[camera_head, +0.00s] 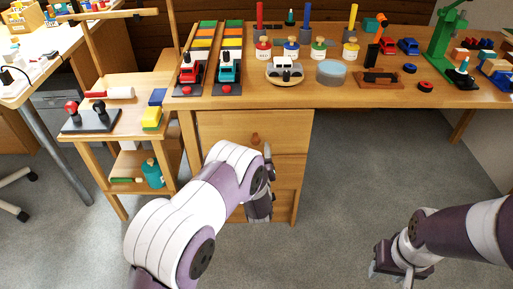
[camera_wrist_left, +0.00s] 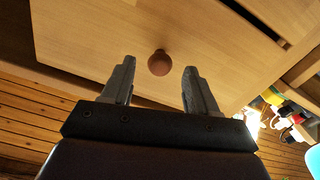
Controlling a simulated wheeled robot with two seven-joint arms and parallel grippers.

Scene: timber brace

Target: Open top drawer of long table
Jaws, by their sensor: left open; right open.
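The long wooden table (camera_head: 300,97) stands across the back. Its top drawer (camera_head: 222,128) is at the left end, with a round wooden knob (camera_head: 255,138). The drawer front looks flush with the cabinet. My left gripper (camera_head: 268,165) is in front of the drawer, near the knob. In the left wrist view my left gripper (camera_wrist_left: 158,85) is open, with the knob (camera_wrist_left: 160,62) ahead of it, roughly centred between the fingertips and not clasped. The drawer front (camera_wrist_left: 110,35) fills much of that view. My right gripper (camera_head: 385,270) is open and empty over the floor at lower right.
Toy trucks (camera_head: 190,75), paint jars (camera_head: 291,47) and a green drill press (camera_head: 445,35) stand on the tabletop. A small wooden side shelf (camera_head: 115,125) stands close to the drawer's left. The floor (camera_head: 345,175) right of the drawers is clear.

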